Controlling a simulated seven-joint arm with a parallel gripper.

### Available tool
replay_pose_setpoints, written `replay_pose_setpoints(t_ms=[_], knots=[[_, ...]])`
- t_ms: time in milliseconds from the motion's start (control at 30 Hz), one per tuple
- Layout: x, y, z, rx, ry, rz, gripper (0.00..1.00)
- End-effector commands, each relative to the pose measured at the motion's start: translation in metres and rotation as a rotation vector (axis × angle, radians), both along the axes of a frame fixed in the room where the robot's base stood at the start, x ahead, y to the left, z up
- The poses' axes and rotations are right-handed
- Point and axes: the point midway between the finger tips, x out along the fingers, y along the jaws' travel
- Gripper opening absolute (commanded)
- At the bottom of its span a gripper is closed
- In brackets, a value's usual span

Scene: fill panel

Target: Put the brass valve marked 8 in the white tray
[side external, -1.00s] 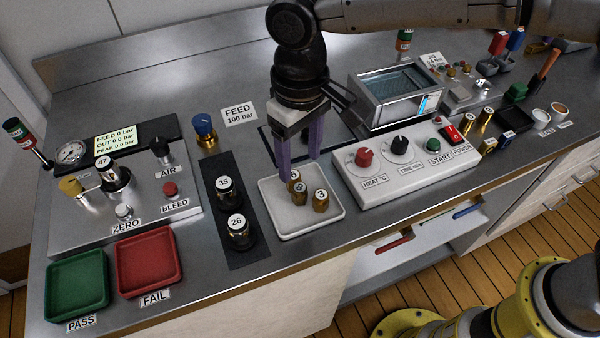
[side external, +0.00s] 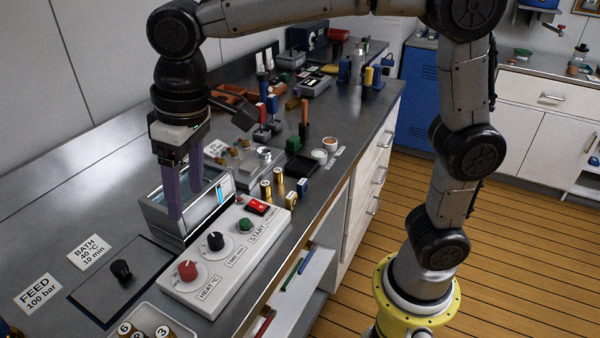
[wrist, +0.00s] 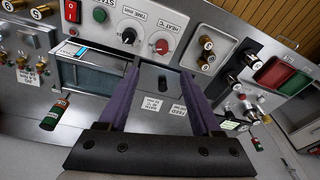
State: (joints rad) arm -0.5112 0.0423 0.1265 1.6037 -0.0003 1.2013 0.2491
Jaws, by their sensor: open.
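The white tray (side external: 180,322) is at the bottom left of the side view, cut off by the frame edge. Brass valves marked 6 (side external: 125,329) and 3 (side external: 162,331) stand in it, with a third partly cut off between them, its number unclear here. In the wrist view the white tray (wrist: 230,48) is at upper right with small brass valves inside; their numbers are hard to read. My gripper (side external: 188,208) is open, with purple fingers and nothing between them. It hovers by the steel bath, away from the tray. It also shows in the wrist view (wrist: 160,72).
The steel bath (side external: 205,215) stands close to my fingers. The white heater panel (side external: 225,255) with red and black knobs lies in front. Brass cylinders (side external: 266,190) stand to the right.

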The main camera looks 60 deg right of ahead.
Motion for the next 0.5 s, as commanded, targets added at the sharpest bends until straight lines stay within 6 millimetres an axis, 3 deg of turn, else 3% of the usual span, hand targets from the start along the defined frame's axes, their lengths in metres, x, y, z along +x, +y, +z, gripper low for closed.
replay_pose_setpoints(t_ms=[33,200,333,500], knots=[[-0.013,-0.029,0.008,0.012,-0.031,-0.032,0.66],[-0.063,-0.106,0.014,0.033,-0.132,-0.116,0.66],[-0.108,-0.149,0.002,0.032,-0.21,-0.178,0.66],[-0.155,-0.181,-0.023,0.018,-0.291,-0.239,0.66]])
